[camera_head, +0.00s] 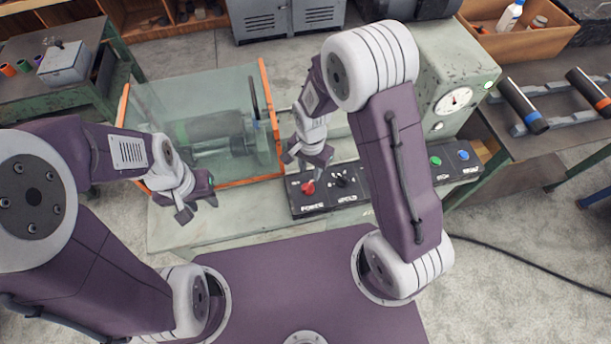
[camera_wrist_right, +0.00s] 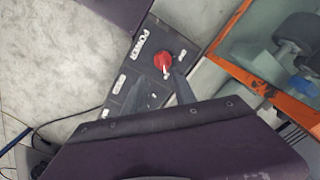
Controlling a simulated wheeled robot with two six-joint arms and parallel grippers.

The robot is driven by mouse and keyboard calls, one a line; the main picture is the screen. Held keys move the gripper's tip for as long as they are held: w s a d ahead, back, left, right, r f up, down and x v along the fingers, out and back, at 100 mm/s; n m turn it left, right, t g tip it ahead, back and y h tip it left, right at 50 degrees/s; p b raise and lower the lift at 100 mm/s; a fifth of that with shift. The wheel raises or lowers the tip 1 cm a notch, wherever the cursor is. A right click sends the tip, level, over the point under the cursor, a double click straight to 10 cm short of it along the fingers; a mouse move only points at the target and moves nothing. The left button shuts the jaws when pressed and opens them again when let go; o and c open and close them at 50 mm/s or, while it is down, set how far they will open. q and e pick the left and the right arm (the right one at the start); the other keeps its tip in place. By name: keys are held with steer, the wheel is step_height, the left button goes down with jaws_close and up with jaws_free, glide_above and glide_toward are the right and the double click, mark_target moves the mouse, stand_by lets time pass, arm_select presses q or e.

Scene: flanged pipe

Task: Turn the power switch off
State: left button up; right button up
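The red power switch (camera_head: 308,187) is a rotary knob at the left end of a black control panel (camera_head: 352,199), above the label POWER. In the right wrist view the red knob (camera_wrist_right: 163,61) has a white pointer, with small white markings beside it. My right gripper (camera_head: 308,168) is just above the knob, pointing down. In the right wrist view its two dark fingers (camera_wrist_right: 160,92) are spread apart, with the knob just beyond their tips and nothing between them. My left gripper (camera_head: 196,208) is over the left part of the bench, away from the panel; its fingers look apart.
A clear guard with an orange frame (camera_head: 271,118) stands left of the panel, over a pipe. A black selector (camera_head: 342,180), a green button (camera_head: 435,161) and a blue button (camera_head: 463,155) are further right on the panel. A green machine housing (camera_head: 455,65) stands behind.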

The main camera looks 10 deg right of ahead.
mark_target(308, 185)
steer(key=f, duration=0.8)
steer(key=shift+w+a+f+p, duration=0.25)
steer(key=shift+w+f+p, duration=0.1)
steer(key=shift+p, duration=0.05)
steer(key=shift+s+d+f, duration=0.15)
steer(key=shift+f, duration=0.15)
jaws_close()
